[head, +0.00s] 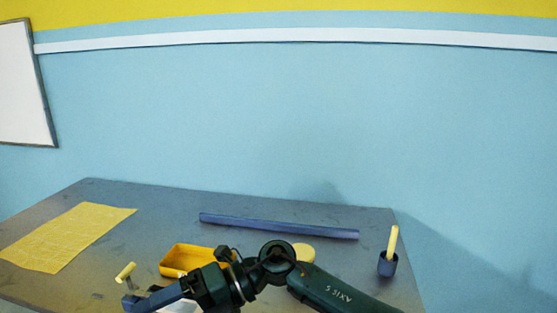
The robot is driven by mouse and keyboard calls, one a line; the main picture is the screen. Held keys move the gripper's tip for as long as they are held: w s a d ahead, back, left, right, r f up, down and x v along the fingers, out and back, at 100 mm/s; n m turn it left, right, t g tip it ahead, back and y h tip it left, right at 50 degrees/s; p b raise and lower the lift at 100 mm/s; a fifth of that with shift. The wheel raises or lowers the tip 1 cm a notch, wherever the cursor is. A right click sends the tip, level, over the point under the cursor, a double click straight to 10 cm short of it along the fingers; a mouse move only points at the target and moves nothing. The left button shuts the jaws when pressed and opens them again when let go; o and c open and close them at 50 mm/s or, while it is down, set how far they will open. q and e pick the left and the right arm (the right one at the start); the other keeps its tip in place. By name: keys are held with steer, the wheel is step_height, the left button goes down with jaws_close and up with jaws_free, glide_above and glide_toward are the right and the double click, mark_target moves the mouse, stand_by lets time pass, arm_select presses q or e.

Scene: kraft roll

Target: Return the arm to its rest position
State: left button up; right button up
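My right arm comes in from the lower right and reaches left across the front of the table. Its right gripper (155,299) is low at the left, above the table near the front. The gap between its fingers is not clear, so I cannot tell if it is open or shut. A small yellow cylinder on a thin stem (125,272) shows just beyond its tip. I cannot tell whether they touch. My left gripper is not in view.
The grey table (330,212) holds a yellow sheet (68,236) at left, a yellow tray (190,255) behind my arm, a long blue bar (280,226) at the back, a pale yellow round thing (304,252) partly hidden, and a dark cup (388,265) with a yellow stick (393,240) at right.

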steer(key=w+d+f+m+t+y+p, duration=0.1)
steer(key=w+d+m+t+p, duration=0.1)
steer(key=d+m+t, duration=0.8)
steer(key=w+d+f+m+t+p, duration=0.1)
steer(key=w+d+f+m+t, duration=0.15)
steer(key=m+t, duration=1.25)
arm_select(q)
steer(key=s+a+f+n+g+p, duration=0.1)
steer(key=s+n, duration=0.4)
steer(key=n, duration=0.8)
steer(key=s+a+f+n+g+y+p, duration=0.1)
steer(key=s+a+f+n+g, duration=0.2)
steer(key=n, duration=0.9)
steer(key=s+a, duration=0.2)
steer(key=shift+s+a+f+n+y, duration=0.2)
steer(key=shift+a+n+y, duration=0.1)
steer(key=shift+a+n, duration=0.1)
arm_select(e)
steer(key=s+d+f+m+g+h, duration=0.8)
steer(key=s+d+f+m+h, duration=0.3)
steer(key=s+d+f+m, duration=0.4)
steer(key=d+f, duration=0.2)
steer(key=d, duration=0.1)
steer(key=shift+d+f+m, duration=0.25)
steer(key=shift+d+m, duration=0.05)
steer(key=shift+w, duration=0.1)
